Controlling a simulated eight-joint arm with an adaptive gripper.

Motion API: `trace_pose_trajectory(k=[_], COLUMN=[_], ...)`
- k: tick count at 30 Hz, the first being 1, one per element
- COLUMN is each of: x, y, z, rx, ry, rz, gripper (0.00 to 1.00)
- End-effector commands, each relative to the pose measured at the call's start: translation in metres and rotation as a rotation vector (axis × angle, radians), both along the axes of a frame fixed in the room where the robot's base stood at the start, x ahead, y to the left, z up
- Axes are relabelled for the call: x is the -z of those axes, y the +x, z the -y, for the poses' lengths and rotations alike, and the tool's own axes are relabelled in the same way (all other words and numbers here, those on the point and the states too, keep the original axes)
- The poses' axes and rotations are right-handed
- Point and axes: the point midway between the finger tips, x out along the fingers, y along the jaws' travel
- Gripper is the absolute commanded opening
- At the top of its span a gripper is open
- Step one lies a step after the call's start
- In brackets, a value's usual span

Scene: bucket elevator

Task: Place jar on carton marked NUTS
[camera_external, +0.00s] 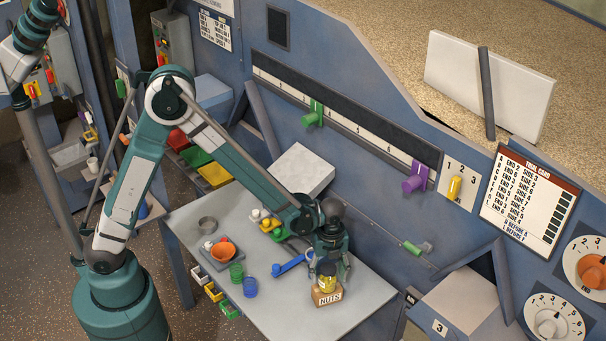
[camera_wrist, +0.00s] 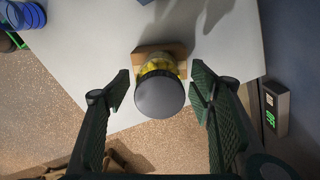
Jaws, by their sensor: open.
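A small jar (camera_external: 327,283) with yellow contents and a dark lid stands upright on top of the brown carton (camera_external: 318,298) whose front label reads NUTS. In the wrist view the jar's round dark lid (camera_wrist: 160,95) faces the camera, with the carton (camera_wrist: 148,50) below it. My gripper (camera_external: 328,268) is just above and around the jar. In the wrist view my gripper (camera_wrist: 160,90) is open, with one finger on each side of the lid and a gap to both. The contact between jar and carton is partly hidden.
The carton is near the front edge of the grey table (camera_external: 270,315). The blue panel wall stands behind.

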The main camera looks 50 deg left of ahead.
Motion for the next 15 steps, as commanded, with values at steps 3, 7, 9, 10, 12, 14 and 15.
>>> trace_pose_trajectory(k=[3,7,9,10,12,14,15], x=[-0.016,-0.034,-0.043,-0.047,-0.057,-0.065,-0.069], y=[0.000,-0.001,0.000,0.000,-0.001,0.000,0.000], z=[0.000,0.000,0.000,0.000,0.000,0.000,0.000], rx=[0.000,0.000,0.000,0.000,0.000,0.000,0.000], ry=[0.000,0.000,0.000,0.000,0.000,0.000,0.000], rz=[0.000,0.000,0.000,0.000,0.000,0.000,0.000], gripper=[0.54,0.54,0.54,0.54,0.54,0.54,0.54])
